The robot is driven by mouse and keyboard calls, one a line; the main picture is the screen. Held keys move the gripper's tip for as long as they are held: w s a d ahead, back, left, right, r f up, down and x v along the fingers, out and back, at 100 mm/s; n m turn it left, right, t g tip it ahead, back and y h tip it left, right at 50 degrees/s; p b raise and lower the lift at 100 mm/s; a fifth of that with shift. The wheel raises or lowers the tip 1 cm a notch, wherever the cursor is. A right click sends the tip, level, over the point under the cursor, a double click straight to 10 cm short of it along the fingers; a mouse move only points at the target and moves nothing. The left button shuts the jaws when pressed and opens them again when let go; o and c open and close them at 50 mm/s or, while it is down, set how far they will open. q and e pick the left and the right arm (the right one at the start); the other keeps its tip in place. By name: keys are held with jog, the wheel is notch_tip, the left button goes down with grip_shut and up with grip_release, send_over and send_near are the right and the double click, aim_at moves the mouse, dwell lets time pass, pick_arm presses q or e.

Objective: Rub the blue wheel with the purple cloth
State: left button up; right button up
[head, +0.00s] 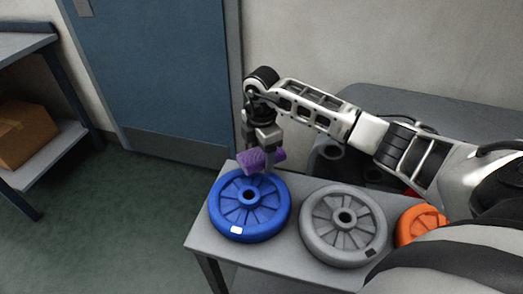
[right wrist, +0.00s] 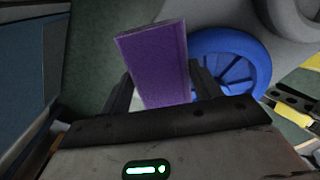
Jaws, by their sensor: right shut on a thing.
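The blue wheel (head: 226,213) lies flat on the left end of the grey table, its spokes and hub facing up and a small white patch on its front rim. My right gripper (head: 264,150) is shut on the purple cloth (head: 254,161), above the far edge of the blue wheel. In the right wrist view the cloth (right wrist: 155,62) is a folded block between the two fingers (right wrist: 162,92), and the blue wheel (right wrist: 243,50) shows partly behind it. I cannot tell whether the cloth touches the wheel. My left gripper is not in view.
A grey wheel (head: 314,226) lies right of the blue one, and an orange wheel (head: 409,226) is partly hidden by my arm. The table (head: 207,241) ends just left of the blue wheel. A shelf with a cardboard box (head: 24,134) stands far left, with open floor (head: 120,215) between.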

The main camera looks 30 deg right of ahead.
aim_at(257, 165)
jog(key=shift+f+b, duration=0.35)
jog(key=shift+f, duration=0.3)
jog(key=shift+s+a+r+p, duration=0.25)
jog(key=shift+s+a+p, duration=0.6)
jog(key=shift+p, duration=0.2)
jog(key=shift+s+a+f+p, duration=0.1)
jog(key=shift+s+a+p, duration=0.35)
jog(key=shift+a, duration=0.25)
jog(key=shift+f, duration=0.2)
jog(key=shift+w+d+f+b, duration=0.2)
jog(key=shift+w+d+b, duration=0.55)
jog(key=shift+d, duration=0.2)
jog(key=shift+w+d, duration=0.45)
jog(key=shift+d, duration=0.25)
